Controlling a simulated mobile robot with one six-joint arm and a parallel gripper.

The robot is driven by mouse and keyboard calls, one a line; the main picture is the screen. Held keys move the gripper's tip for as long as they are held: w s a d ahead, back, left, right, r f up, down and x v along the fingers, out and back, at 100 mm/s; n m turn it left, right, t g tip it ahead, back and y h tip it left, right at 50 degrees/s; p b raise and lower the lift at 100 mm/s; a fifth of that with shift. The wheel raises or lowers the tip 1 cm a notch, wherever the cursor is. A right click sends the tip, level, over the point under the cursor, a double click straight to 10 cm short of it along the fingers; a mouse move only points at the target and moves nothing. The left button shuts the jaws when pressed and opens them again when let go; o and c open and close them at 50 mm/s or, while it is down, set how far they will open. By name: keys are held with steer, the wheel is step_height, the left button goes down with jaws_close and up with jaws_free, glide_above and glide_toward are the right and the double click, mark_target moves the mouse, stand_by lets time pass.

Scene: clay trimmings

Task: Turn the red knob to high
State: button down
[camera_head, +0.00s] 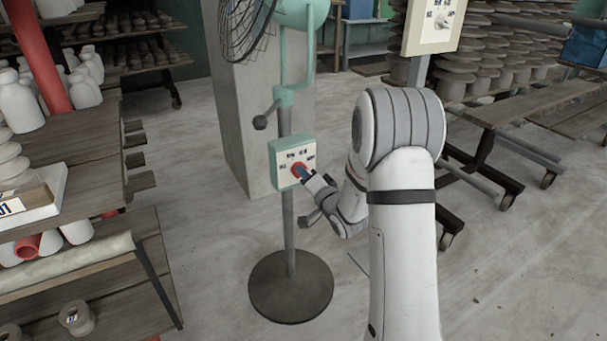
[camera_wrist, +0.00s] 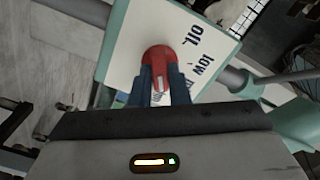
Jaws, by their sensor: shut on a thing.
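The red knob (camera_head: 298,169) is on the cream face of a green control box (camera_head: 277,165) on the fan's pole. In the wrist view the red knob (camera_wrist: 157,58) shows between the two dark fingers of my gripper (camera_wrist: 164,88), which is shut on it. A pale pointer mark lies on the knob. In the head view my gripper (camera_head: 307,178) reaches the knob from the right, and the labels are too small to read.
The fan stands on a round dark base (camera_head: 290,287), with its cage (camera_head: 245,25) above. Wooden shelves (camera_head: 75,170) with pottery stand at the left. A cream panel with another knob (camera_head: 432,25) and stacked pottery are at the back right. The floor around the base is mostly clear.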

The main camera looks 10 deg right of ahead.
steer(key=shift+s+a+f+m, duration=0.15)
steer(key=shift+f+m, duration=0.1)
steer(key=shift+m, duration=0.45)
steer(key=c, duration=1.6)
jaws_free()
steer(key=shift+c, duration=0.2)
steer(key=shift+o, duration=1.3)
steer(key=shift+r, duration=0.15)
steer(key=p+v, duration=0.2)
steer(key=v, duration=0.5)
steer(key=shift+s, duration=0.25)
